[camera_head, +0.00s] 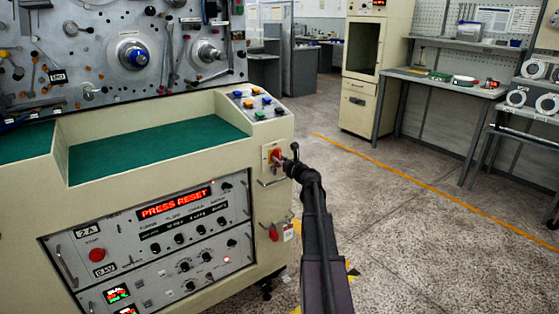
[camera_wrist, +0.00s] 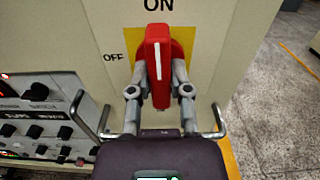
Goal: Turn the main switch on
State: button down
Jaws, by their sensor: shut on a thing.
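The main switch is a red rotary handle (camera_wrist: 158,55) on a yellow plate (camera_wrist: 183,42) in the wrist view, with "ON" printed above and "OFF" to the left. The handle stands upright, its white mark vertical and in line with "ON". In the head view the red switch (camera_head: 276,155) is on the machine's cream side panel. My gripper (camera_wrist: 159,85) has a grey finger on each side of the handle and is shut on it. In the head view my gripper (camera_head: 287,162) reaches the switch from the right, its fingers small and partly unclear.
The control panel (camera_head: 160,240) with a lit "PRESS RESET" display is left of the switch. A metal guard bar (camera_wrist: 219,122) runs beside my gripper. A red padlock-like part (camera_head: 274,233) hangs below. Open floor (camera_head: 400,230) lies right, with benches beyond.

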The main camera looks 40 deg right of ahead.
jog(key=shift+w+m, duration=0.1)
jog(key=shift+m, duration=0.2)
jog(key=c, duration=0.6)
grip_release()
jog(key=shift+o, duration=0.2)
jog(key=s, duration=1.2)
jog(key=shift+a, duration=0.1)
